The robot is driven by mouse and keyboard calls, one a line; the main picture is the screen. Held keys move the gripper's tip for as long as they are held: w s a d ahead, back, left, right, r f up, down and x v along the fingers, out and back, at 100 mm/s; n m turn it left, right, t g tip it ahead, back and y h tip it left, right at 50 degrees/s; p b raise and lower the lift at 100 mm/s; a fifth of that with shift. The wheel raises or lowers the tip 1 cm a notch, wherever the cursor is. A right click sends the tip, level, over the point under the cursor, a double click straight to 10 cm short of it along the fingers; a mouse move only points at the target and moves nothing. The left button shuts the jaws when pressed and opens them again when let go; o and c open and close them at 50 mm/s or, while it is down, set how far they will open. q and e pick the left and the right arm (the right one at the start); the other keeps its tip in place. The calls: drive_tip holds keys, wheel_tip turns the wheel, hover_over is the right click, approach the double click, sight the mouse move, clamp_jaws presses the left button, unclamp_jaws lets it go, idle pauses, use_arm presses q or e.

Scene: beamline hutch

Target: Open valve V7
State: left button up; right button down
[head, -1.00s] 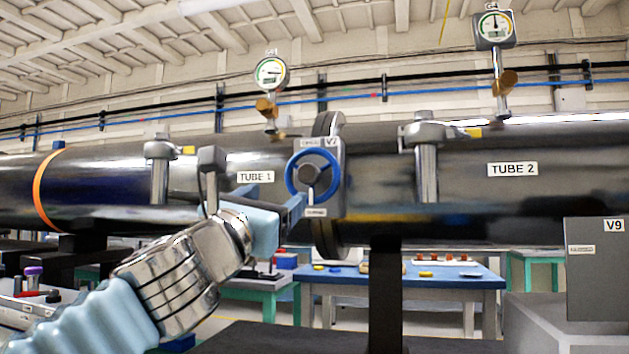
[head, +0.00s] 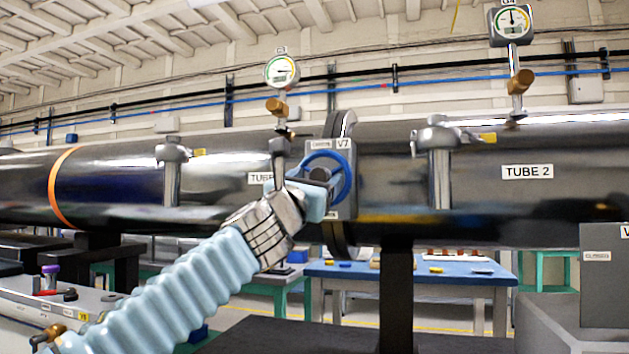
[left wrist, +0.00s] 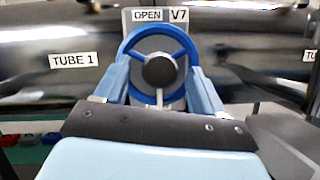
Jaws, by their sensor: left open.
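Valve V7 has a blue ring handwheel (head: 345,178) with a dark hub, on a grey plate (head: 346,207) between TUBE 1 and TUBE 2. In the left wrist view the handwheel (left wrist: 158,27) is face-on, under an OPEN label and a V7 label. My left gripper (head: 327,185) is in front of the wheel and hides part of it in the head view. In the left wrist view, its two light-blue fingers (left wrist: 159,77) are spread, one at each side of the wheel. I cannot tell whether they touch the rim. My right gripper is not in view.
A gauge (head: 282,72) on a brass-fitted stem rises just left of the valve, and another gauge (head: 511,22) stands further right. A clamp post (head: 440,165) is on TUBE 2. A dark support (head: 396,295) stands below. A grey box (head: 605,275) is at lower right.

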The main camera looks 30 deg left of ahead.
use_arm(q)
drive_tip(key=c, duration=1)
drive_tip(key=shift+c, duration=0.2)
drive_tip(key=shift+n, duration=0.3)
